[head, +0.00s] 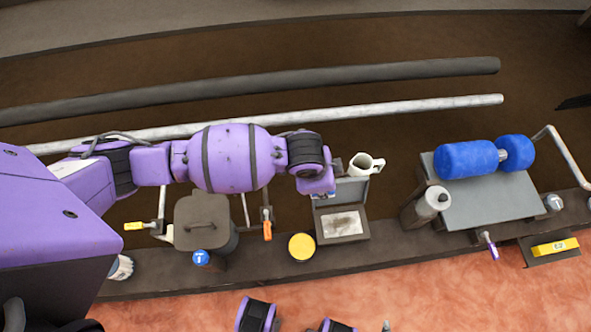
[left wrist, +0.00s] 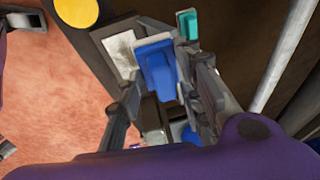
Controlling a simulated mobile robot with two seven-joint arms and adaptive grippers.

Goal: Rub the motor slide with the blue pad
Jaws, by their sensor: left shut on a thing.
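My left gripper (left wrist: 160,68) is shut on the blue pad (left wrist: 157,72), which sits between its fingers in the left wrist view. A pale plate with a dark smudge (head: 342,224), which looks like the motor slide, lies in an open dark case on the ledge. It also shows in the left wrist view (left wrist: 118,48), beside the pad and partly covered by it. I cannot tell whether pad and plate touch.
A yellow-topped round tin (head: 302,246) stands left of the case, and a white mug (head: 367,165) behind it. A dark lidded canister (head: 203,222) is further left. A grey platform (head: 490,207) with a blue roller (head: 467,159) and a dark cylinder (head: 420,207) stand to the right.

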